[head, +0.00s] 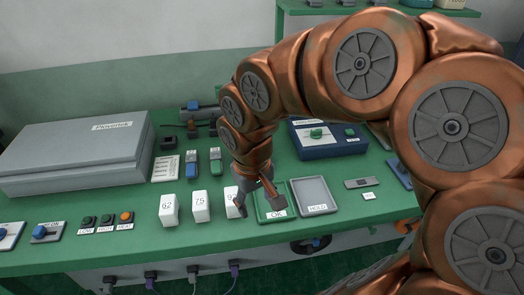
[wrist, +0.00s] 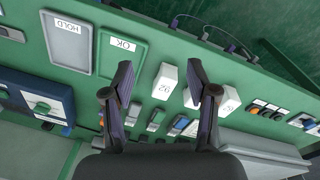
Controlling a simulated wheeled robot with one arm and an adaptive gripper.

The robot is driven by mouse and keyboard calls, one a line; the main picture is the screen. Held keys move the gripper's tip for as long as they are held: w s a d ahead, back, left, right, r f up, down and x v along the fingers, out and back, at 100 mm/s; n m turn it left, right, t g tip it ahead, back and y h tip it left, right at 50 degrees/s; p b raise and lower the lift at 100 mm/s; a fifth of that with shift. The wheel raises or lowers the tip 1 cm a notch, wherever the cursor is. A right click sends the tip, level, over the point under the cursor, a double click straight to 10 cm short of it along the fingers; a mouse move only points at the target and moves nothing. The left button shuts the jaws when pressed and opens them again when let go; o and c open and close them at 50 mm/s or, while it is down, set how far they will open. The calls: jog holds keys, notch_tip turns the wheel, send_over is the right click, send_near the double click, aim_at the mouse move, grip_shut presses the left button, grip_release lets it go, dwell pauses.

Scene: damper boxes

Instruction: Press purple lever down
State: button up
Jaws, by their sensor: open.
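My gripper (head: 262,205) is open and empty, pointing down above the front of the green bench, near the OK tray. In the wrist view its two fingers (wrist: 160,80) stand apart, with a white block between them. Behind it stand small lever boxes, one with a blue part (head: 191,168) and one with a green part (head: 215,166). In the wrist view, a third small box (wrist: 133,113) shows close to a finger, with a bluish-purple tint; my arm seems to hide it in the head view. I cannot clearly make out a purple lever.
White numbered blocks (head: 201,207) stand left of my gripper. The OK tray (head: 261,215) and HOLD tray (head: 315,208) lie at the front edge. A large grey case (head: 75,160) is at left, a dark blue box (head: 335,151) behind right. Buttons line the front left.

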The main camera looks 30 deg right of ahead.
jog(key=w+d+f+m+t+h, duration=0.1)
jog(key=w+d+f+m+t, duration=0.15)
jog(key=w+d, duration=0.75)
jog(key=w+d+f+m+t, duration=0.25)
jog(key=w+d, duration=0.55)
jog(key=w, duration=0.4)
jog(key=shift+n+g, duration=0.3)
jog(key=shift+g, duration=0.2)
jog(key=shift+s+p+x, duration=0.1)
jog(key=shift+p+x, duration=0.5)
jog(key=shift+x, duration=1.4)
jog(key=shift+s+p+x, duration=0.15)
jog(key=shift+p+x, duration=0.4)
jog(key=shift+x, duration=1.5)
jog(key=shift+d, duration=0.1)
jog(key=shift+f, duration=0.1)
grip_shut()
